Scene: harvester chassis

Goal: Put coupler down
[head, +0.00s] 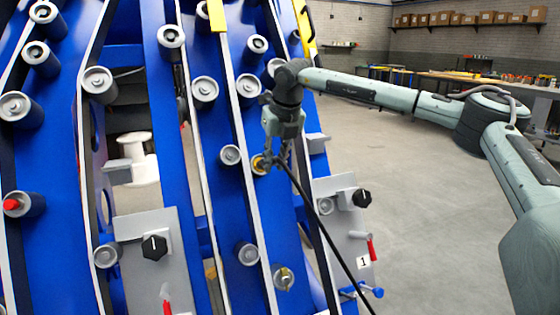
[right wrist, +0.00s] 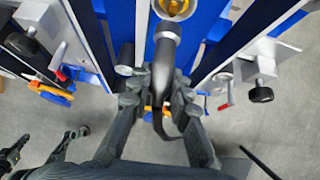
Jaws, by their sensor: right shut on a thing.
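My right gripper (head: 274,152) is in the middle of the head view, close to a brass-coloured round fitting (head: 260,165) on the blue chassis (head: 232,185). It is shut on the coupler, a dark grey cylinder with a black hose (head: 322,215) that hangs down to the lower right. In the right wrist view the coupler (right wrist: 165,48) stands between the fingers of my right gripper (right wrist: 157,84). Its far end is near the brass fitting (right wrist: 174,8); I cannot tell whether they touch.
Grey rollers (head: 204,90) stick out from the blue rails. Grey brackets with black knobs (head: 154,246) and red handles (head: 371,247) stand low on the chassis. Open concrete floor (head: 430,220) lies to the right. Shelves with boxes (head: 455,19) are far behind.

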